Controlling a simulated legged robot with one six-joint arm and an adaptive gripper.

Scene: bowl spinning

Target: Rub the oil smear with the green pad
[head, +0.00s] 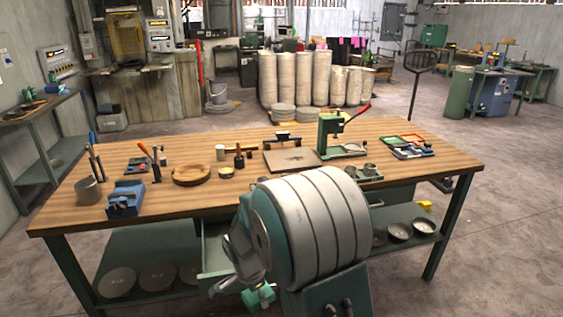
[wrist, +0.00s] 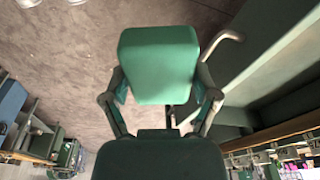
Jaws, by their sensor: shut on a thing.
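The green pad (wrist: 158,65) is a thick block with rounded edges, held between the two dark fingers of my gripper (wrist: 162,84) in the wrist view. The fingers press its sides, and its broad face shows. In the head view a small green block, apparently the pad (head: 262,296), shows low at the centre, below the silver end of my arm and in front of the bench. It is below the bench top, by the open drawer (head: 216,252). I cannot make out an oil smear in either view. The pad's far side is hidden.
The wooden workbench (head: 90,200) carries a blue vise (head: 125,198), a round wooden block (head: 192,175), a green press (head: 330,135) and small trays. Its lower shelf holds metal discs and bowls (head: 399,230). A curved metal handle (wrist: 222,42) is close right of the pad.

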